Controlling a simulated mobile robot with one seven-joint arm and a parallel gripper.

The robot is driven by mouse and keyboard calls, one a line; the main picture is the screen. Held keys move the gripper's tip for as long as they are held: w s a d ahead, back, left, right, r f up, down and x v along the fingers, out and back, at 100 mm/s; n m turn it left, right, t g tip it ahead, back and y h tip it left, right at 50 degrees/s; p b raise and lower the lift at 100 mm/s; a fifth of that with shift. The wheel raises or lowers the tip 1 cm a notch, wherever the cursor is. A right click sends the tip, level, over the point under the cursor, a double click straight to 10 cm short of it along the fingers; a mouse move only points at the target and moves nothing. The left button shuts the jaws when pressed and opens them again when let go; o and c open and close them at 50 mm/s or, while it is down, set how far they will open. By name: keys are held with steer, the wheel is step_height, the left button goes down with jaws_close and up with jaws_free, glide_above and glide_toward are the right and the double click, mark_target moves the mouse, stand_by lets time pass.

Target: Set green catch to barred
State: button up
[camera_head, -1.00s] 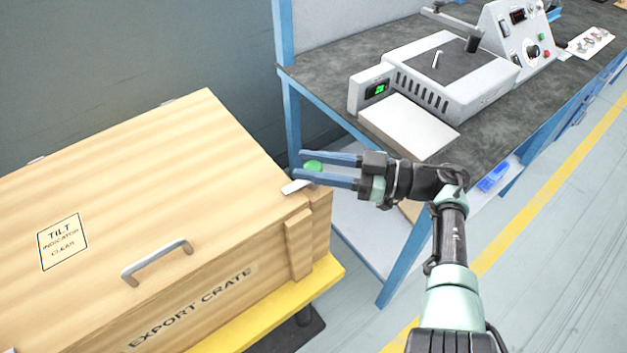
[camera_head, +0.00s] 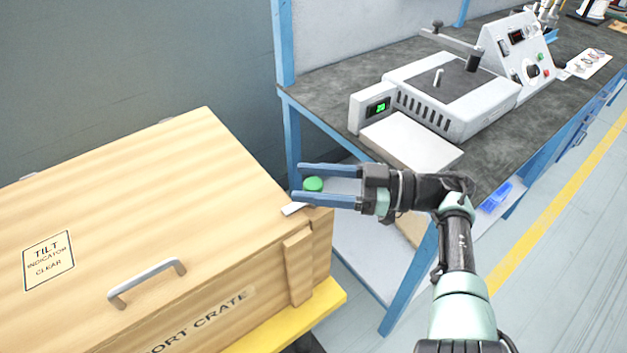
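The green catch (camera_head: 313,184) is a round green knob at the right end of the wooden crate (camera_head: 150,190). A pale flat lever or plate (camera_head: 294,208) shows just below it at the crate's edge. My gripper (camera_head: 297,183) reaches in from the right with its two blue fingers apart. The green knob shows between the fingers, with a visible gap to each, so I see no grip on it. I cannot tell whether the fingers are at the knob's height. The catch's exact setting is not clear, and no setting marks are readable.
Floor at the right is clear.

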stand_by(0.4)
steer(key=d+b, duration=0.4)
steer(key=b, duration=0.1)
steer(key=s+d+b, duration=0.1)
steer(key=d+b, duration=0.3)
steer(key=b, duration=0.2)
steer(key=d+b, duration=0.4)
steer(key=b, duration=0.2)
steer(key=shift+s+d+f, duration=0.15)
steer(key=shift+s+d, duration=0.25)
steer(key=shift+w, duration=0.1)
